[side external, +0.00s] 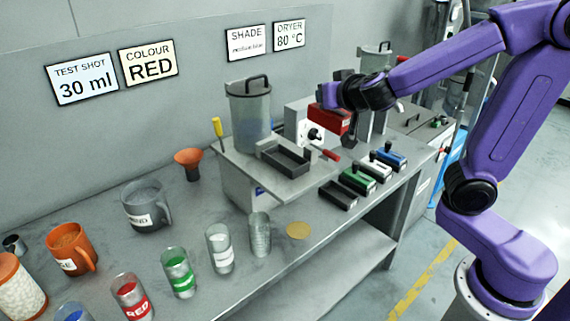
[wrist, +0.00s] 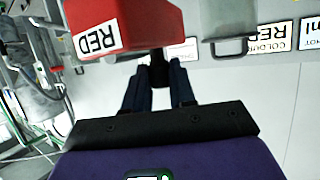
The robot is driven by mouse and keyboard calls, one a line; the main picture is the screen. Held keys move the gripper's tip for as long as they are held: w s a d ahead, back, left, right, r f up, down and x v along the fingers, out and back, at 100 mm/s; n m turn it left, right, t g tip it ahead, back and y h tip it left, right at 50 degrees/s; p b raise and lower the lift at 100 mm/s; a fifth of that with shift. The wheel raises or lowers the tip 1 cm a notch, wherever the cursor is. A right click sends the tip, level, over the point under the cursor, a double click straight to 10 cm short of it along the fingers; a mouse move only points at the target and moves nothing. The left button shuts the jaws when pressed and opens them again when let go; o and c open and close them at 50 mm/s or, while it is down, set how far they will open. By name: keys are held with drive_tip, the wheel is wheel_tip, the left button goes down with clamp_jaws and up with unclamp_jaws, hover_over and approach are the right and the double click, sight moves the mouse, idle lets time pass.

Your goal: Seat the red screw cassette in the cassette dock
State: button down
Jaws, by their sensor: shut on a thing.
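The red screw cassette (wrist: 140,22) fills the top of the wrist view, with a white RED label on its near face. My gripper (wrist: 158,75) is shut on its small black handle. In the side external view, the red cassette (side external: 336,121) hangs in the air above the bench's right part, partly hidden by my wrist. A dark open-topped tray (side external: 284,160) on the grey raised platform looks like the cassette dock. It appears empty. The cassette is up and to the right of it, apart from it.
Blue (side external: 391,159), white (side external: 375,171) and green (side external: 356,181) cassettes stand in a row by a dark empty-looking one (side external: 338,195). Labelled cups stand at front left.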

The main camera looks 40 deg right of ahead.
drive_tip(key=s+a, duration=0.5)
drive_tip(key=shift+n+y, duration=0.4)
drive_tip(key=shift+w+a+f, duration=0.2)
drive_tip(key=shift+w+f, duration=1.85)
drive_tip(key=shift+w, duration=0.25)
drive_tip(key=shift+w+a+f, duration=0.15)
drive_tip(key=shift+w+f, duration=1.85)
drive_tip(key=shift+w, duration=0.25)
drive_tip(key=shift+w+a+f, duration=0.2)
drive_tip(key=shift+w+f, duration=1.85)
drive_tip(key=shift+w, duration=0.25)
drive_tip(key=shift+f, duration=0.15)
drive_tip(key=c, duration=0.9)
unclamp_jaws()
drive_tip(key=shift+c, duration=0.2)
